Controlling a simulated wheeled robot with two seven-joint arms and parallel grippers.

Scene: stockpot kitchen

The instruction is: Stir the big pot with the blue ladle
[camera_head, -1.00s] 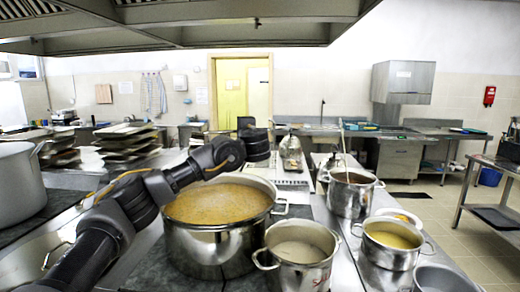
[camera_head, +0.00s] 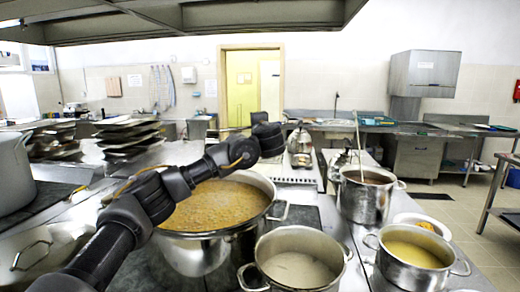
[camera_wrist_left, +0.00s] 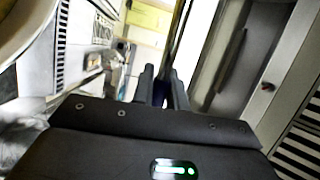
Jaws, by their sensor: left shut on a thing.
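The big pot (camera_head: 205,258) is a steel stockpot of brown, chunky soup, at the centre-left of the head view. My left arm crosses in front of its left part. My left gripper (camera_head: 268,138) is above and beyond the pot's far rim, clear of the soup. In the left wrist view its fingers (camera_wrist_left: 163,88) are shut on a thin dark handle (camera_wrist_left: 180,40) with a faint bluish tint between the fingers. I take this for the blue ladle; its bowl is not visible. My right gripper is out of view.
A pot of pale liquid (camera_head: 298,268), a pot of yellow soup (camera_head: 412,270) and a taller pot (camera_head: 365,205) with a pale handle rising from it stand to the right. A large grey pot (camera_head: 12,175) is at the left edge. An extractor hood (camera_head: 200,20) hangs overhead.

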